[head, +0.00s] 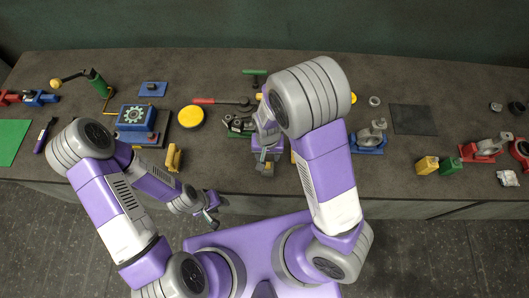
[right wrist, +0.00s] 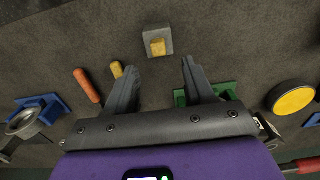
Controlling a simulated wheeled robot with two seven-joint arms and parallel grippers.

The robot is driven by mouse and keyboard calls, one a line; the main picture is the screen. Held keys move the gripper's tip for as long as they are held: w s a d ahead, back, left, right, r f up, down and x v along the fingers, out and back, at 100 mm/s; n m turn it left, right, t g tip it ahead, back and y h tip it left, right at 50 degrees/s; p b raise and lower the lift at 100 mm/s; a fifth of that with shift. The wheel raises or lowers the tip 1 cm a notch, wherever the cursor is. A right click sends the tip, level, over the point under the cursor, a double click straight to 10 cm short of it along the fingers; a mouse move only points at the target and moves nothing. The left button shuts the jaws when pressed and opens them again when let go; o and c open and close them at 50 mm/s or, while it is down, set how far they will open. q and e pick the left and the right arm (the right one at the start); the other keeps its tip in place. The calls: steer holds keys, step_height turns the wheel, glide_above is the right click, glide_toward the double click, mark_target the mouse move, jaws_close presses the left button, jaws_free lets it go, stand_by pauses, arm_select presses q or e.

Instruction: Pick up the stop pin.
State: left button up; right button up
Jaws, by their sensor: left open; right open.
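A small yellow piece, which looks like the stop pin (right wrist: 158,46), sits in a grey square block (right wrist: 153,33) in the right wrist view. In the head view the block (head: 266,169) is near the table's front edge, just below my right gripper (head: 267,153). In the right wrist view my right gripper (right wrist: 158,78) is open and empty. Its fingers point toward the block, which lies beyond the tips, between their lines. My left gripper (head: 210,212) is open and empty, in front of the table edge, away from the block.
Beside the right fingers are an orange handle (right wrist: 87,85), a yellow peg (right wrist: 117,69) and a green-based fixture (right wrist: 205,95). A yellow disc (head: 191,117) and a blue fixture (head: 368,140) flank this area. A dark mat (head: 413,119) lies bare at the right.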

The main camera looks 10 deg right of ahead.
mark_target(268, 164)
step_height(268, 164, down, 7)
steer(key=shift+d+f, duration=0.1)
steer(key=shift+f, duration=0.1)
steer(key=shift+s, duration=0.1)
steer(key=shift+r, duration=0.1)
jaws_close()
